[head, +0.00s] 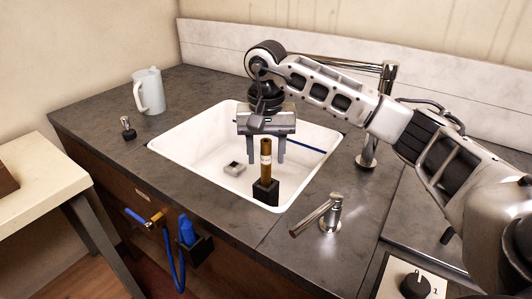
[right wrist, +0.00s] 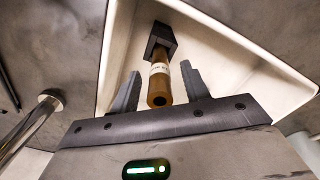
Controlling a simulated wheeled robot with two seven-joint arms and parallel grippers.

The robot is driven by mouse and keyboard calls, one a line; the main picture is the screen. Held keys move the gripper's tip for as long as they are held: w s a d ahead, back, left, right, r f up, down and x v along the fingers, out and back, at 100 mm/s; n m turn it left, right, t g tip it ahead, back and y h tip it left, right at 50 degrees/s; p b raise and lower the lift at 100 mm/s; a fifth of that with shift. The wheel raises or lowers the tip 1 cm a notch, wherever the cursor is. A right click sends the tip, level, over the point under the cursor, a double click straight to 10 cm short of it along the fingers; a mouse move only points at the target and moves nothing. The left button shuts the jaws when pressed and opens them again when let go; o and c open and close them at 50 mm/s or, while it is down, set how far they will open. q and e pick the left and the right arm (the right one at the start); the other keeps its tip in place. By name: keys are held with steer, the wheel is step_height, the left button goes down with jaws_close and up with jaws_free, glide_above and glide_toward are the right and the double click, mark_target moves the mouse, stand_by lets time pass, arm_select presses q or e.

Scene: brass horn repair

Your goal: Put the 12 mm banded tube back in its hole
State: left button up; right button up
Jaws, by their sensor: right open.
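The banded tube (head: 265,176) is brown with a pale band and stands upright, its lower end in a black block (head: 265,193) at the front of the white sink. The block hides that lower end. My right gripper (head: 266,160) is open and points down over the tube, with one finger on each side of its upper part. In the right wrist view the open end of the tube (right wrist: 160,97) lies between the two fingers (right wrist: 160,72), with a gap on both sides. The black block (right wrist: 161,40) shows beyond it. My left gripper is not in view.
A tall tap (head: 368,150) and a lever fitting (head: 322,214) stand to the right. A white pitcher (head: 149,92) and a small metal part (head: 127,128) stand left on clear counter.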

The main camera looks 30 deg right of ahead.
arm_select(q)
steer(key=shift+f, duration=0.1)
arm_select(e)
steer(key=shift+f, duration=0.3)
jaws_close()
steer(key=shift+r+p, duration=0.35)
steer(key=shift+r, duration=0.1)
arm_select(q)
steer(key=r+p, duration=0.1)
steer(key=p, duration=0.1)
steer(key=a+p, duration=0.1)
steer(key=p, duration=0.1)
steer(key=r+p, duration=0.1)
steer(key=p, duration=0.1)
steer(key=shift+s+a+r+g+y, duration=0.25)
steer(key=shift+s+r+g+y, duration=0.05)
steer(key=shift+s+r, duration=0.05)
arm_select(e)
step_height(320, 180, up, 9)
steer(key=shift+r, duration=0.1)
